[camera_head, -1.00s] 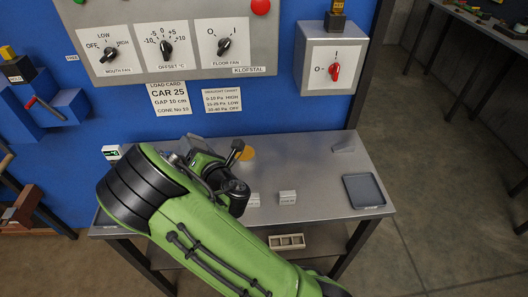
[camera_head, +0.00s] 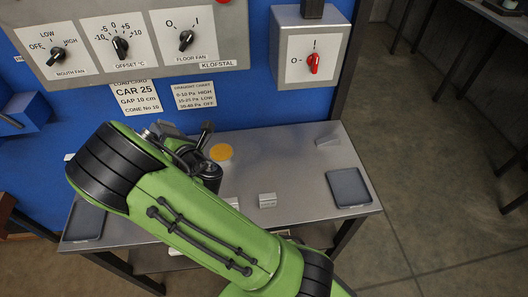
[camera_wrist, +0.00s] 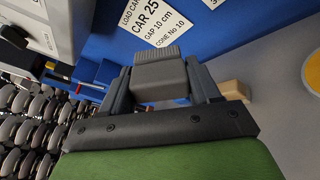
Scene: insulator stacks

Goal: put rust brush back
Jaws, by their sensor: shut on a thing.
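My gripper (camera_head: 202,142) is over the back left of the metal table (camera_head: 285,165), partly hidden by my arm. In the wrist view, its two grey fingers (camera_wrist: 160,88) are shut on a grey block with a ridged end, which I take to be the rust brush (camera_wrist: 160,76). A dark, narrow piece sticks up at the gripper in the head view. A tan block (camera_wrist: 236,89) shows beside the right finger; I cannot tell whether it belongs to the brush. Most of the held thing is hidden in the head view.
A yellow-orange disc (camera_head: 221,152) lies on the table right of my gripper. A small labelled block (camera_head: 267,200), a grey wedge (camera_head: 328,141) and a dark tray (camera_head: 348,188) are further right. Another tray (camera_head: 85,220) is at the left end. The blue panel (camera_head: 258,100) stands behind.

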